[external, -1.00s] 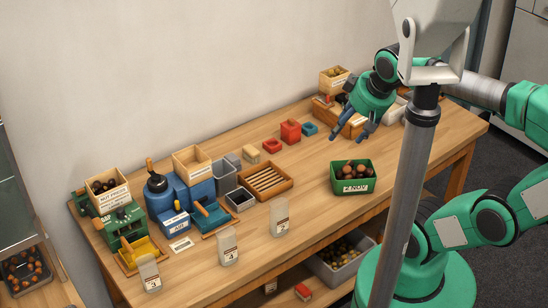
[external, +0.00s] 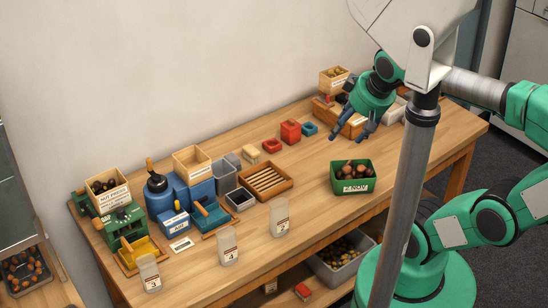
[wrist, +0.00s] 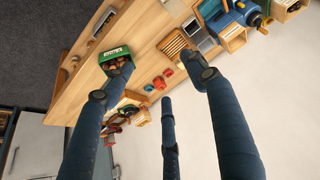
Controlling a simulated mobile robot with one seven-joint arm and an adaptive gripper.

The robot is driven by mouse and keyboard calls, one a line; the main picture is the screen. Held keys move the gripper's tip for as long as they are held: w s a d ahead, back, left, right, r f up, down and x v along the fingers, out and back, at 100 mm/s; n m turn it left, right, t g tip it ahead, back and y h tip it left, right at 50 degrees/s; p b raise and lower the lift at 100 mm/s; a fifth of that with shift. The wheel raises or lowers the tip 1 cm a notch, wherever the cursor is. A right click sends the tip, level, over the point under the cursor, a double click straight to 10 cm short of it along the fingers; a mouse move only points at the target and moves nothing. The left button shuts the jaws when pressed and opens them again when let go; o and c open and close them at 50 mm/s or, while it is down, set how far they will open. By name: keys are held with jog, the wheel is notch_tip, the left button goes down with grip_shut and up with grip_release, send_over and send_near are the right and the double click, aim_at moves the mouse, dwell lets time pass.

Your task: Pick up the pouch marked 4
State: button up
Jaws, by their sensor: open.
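Three clear pouches with small printed labels stand along the table's front left edge: a left pouch (external: 149,274), a middle pouch (external: 228,247) and a right pouch (external: 279,219). Their numbers are too small for me to tell surely which one is marked 4. My gripper (external: 348,136) is open and empty over the table's back right, well away from the pouches. In the wrist view its dark blue fingers (wrist: 163,82) are spread with nothing between them. I make out no pouch in that view.
A green bin of chestnuts (external: 352,187) stands right of the pouches. A slatted wooden tray (external: 266,190), a blue machine (external: 172,192) and a green-and-yellow device (external: 126,227) stand behind them. Bare tabletop (external: 305,190) lies between tray and bin.

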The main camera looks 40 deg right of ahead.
jog(key=shift+o, duration=0.3)
jog(key=shift+o, duration=1)
